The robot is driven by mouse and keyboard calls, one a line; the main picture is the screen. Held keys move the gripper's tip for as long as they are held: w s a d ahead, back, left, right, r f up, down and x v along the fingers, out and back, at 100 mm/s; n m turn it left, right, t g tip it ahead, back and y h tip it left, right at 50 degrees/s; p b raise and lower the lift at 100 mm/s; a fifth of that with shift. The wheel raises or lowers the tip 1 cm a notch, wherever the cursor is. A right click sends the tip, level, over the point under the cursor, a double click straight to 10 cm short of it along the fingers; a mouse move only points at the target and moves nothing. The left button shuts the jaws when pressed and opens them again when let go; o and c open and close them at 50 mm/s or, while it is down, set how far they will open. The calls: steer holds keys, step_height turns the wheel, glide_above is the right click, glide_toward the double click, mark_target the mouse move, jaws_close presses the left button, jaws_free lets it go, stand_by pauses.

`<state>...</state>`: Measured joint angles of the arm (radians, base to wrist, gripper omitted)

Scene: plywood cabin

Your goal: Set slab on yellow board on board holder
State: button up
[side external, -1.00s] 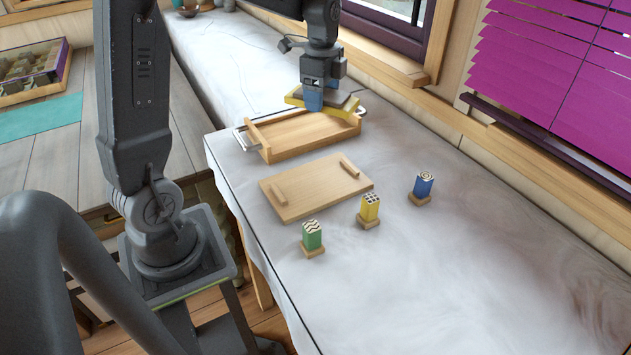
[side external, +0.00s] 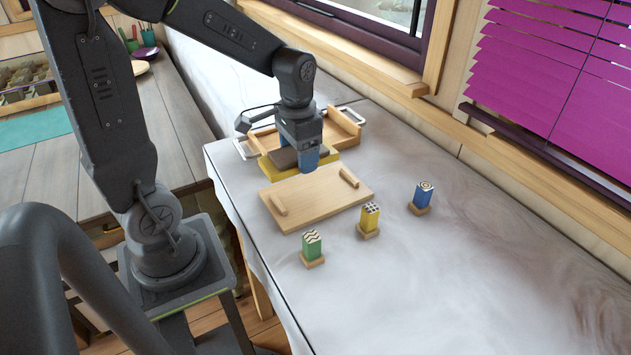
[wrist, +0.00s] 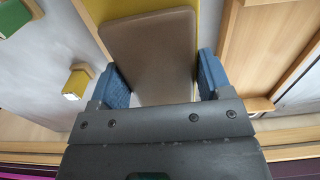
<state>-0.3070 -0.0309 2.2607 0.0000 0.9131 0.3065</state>
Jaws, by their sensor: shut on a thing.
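The yellow board (side external: 326,160) is gripped between the blue fingers of my gripper (side external: 308,160). The brown-grey slab (side external: 284,159) lies flat on top of it. In the wrist view the slab (wrist: 150,50) sits between the two fingers, with the yellow board (wrist: 208,20) showing beneath it. The board holder (side external: 318,196), a light wooden plate with two raised end strips, lies on the counter just in front of the yellow board. The board appears to be over the gap between the tray and the holder; its exact height is hard to tell.
A wooden tray (side external: 345,128) with metal handles stands behind my gripper. Green (side external: 312,244), yellow (side external: 369,216) and blue (side external: 423,194) patterned blocks on small wooden bases stand in front and to the right. The marble counter (side external: 470,270) is clear at the right front.

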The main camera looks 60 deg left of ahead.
mark_target(315, 192)
steer(key=w+d+f, duration=0.2)
steer(key=d, duration=0.1)
steer(key=shift+f, duration=2.1)
steer(key=shift+f, duration=0.1)
steer(key=o, duration=1.1)
